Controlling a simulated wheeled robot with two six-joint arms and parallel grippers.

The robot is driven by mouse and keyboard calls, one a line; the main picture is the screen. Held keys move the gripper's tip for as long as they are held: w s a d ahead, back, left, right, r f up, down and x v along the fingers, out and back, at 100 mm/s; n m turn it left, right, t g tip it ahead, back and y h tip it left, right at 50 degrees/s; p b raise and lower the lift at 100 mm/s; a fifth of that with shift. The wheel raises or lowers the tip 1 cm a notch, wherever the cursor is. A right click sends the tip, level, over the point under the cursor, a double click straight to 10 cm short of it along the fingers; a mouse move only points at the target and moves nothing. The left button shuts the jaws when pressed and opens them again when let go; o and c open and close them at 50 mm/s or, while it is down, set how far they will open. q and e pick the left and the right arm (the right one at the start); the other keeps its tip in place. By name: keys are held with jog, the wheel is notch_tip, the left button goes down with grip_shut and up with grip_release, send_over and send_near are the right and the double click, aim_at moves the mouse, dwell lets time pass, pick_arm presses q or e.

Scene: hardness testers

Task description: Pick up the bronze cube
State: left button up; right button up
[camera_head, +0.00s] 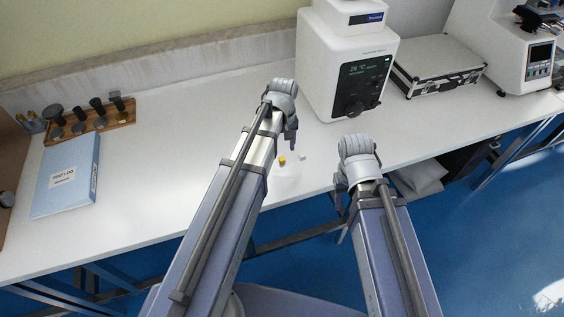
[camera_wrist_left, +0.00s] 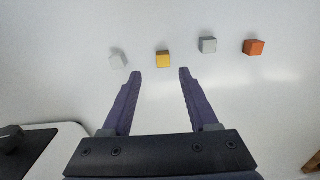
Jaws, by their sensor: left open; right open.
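Four small cubes show in a loose row in the left wrist view: a pale one (camera_wrist_left: 118,60), a yellow-gold one (camera_wrist_left: 163,59), a grey one (camera_wrist_left: 208,45) and an orange-brown one (camera_wrist_left: 254,47). I cannot tell for sure whether the orange-brown or the yellow-gold one is bronze. My left gripper (camera_wrist_left: 160,71) is open and empty, with the yellow-gold cube just beyond its fingertips. In the head view the yellow-gold cube (camera_head: 282,160) and pale cube (camera_head: 302,156) show; my left arm likely hides the others. My right gripper (camera_head: 342,232) is open by the table's front edge.
A white tester (camera_head: 325,70) stands behind my left gripper, with a silver case (camera_head: 437,65) to its right. A blue binder (camera_head: 66,178) and a wooden rack (camera_head: 95,125) of dark-topped pieces are on the left. The white table (camera_head: 165,175) is clear between.

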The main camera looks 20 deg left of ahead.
aim_at(282, 159)
pick_arm(q)
jog(key=f+b, duration=0.2)
jog(key=f, duration=0.1)
jog(key=f+b, duration=0.1)
jog(key=shift+s+f+b, duration=0.3)
jog(key=shift+s+b, duration=0.1)
jog(key=shift+r, duration=0.1)
jog(key=shift+c, duration=0.3)
grip_shut()
